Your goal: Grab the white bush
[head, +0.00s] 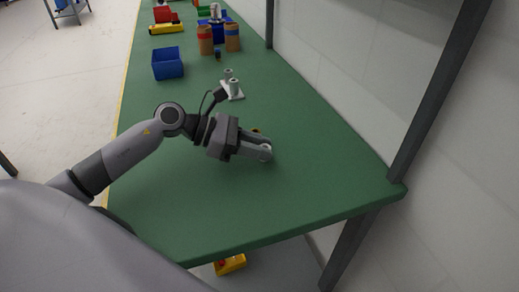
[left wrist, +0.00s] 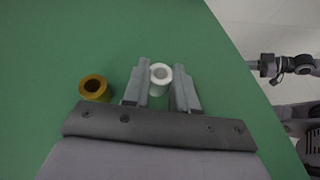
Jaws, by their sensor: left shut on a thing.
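The white bush (left wrist: 160,75) is a short white ring with a grey hole, seen in the left wrist view between the two fingers of my left gripper (left wrist: 161,84). The left gripper is shut on it, with a finger against each side. In the head view my left gripper (head: 263,152) is low over the green table, and its fingers largely hide the bush there. A golden-brown bush (left wrist: 95,88) stands on the table just left of the fingers in the left wrist view. My right gripper is not seen.
Farther back are a blue bin (head: 168,63) and brown containers (head: 205,40). A dark shelf post (head: 430,100) rises at the right edge.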

